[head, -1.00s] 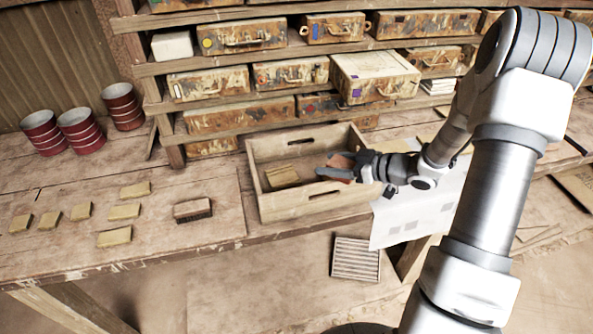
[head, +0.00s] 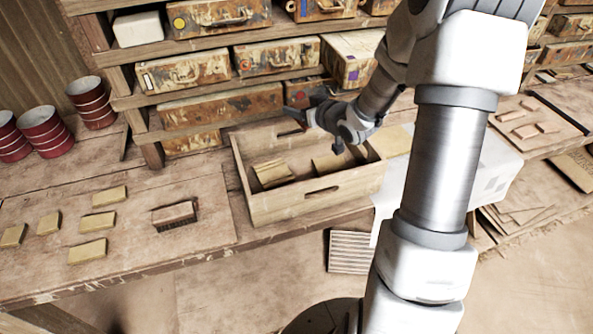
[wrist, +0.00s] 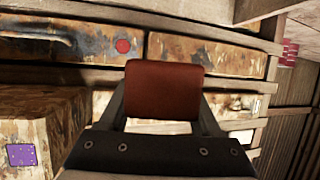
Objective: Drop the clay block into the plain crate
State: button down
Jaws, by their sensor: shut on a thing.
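My gripper (head: 316,124) is over the back right part of the plain wooden crate (head: 312,207), above its rim. In the wrist view, the reddish-brown clay block (wrist: 165,90) sits between the two fingers, which are shut on it. In the head view the block is hard to make out against the dark fingers and the shelf. The crate is open at the top and stands on the bench. A yellowish block (head: 271,173) lies inside it at the left, and a tan-brown piece (head: 330,163) lies inside at the right.
Shelves with worn cases (head: 222,106) stand close behind the crate. Several yellowish blocks (head: 98,223) and a brush (head: 175,214) lie on the bench at left. Red-striped cans (head: 90,103) stand at far left. White paper (head: 492,170) covers the bench at right.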

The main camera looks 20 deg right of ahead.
jog(key=shift+w+d+r+m+t+h+b, duration=0.15)
jog(key=shift+d+m+h+b, duration=0.2)
jog(key=shift+d+m+h, duration=0.35)
jog(key=shift+d+r+m+t+h+b, duration=0.15)
jog(key=shift+d+m+h+b, duration=0.2)
jog(key=shift+d+m+h, duration=0.35)
jog(key=shift+a+f, duration=0.1)
jog(key=shift+f, duration=0.1)
notch_tip(320, 180, down, 6)
jog(key=b, duration=0.4)
jog(key=shift+r, duration=0.1)
grip_release()
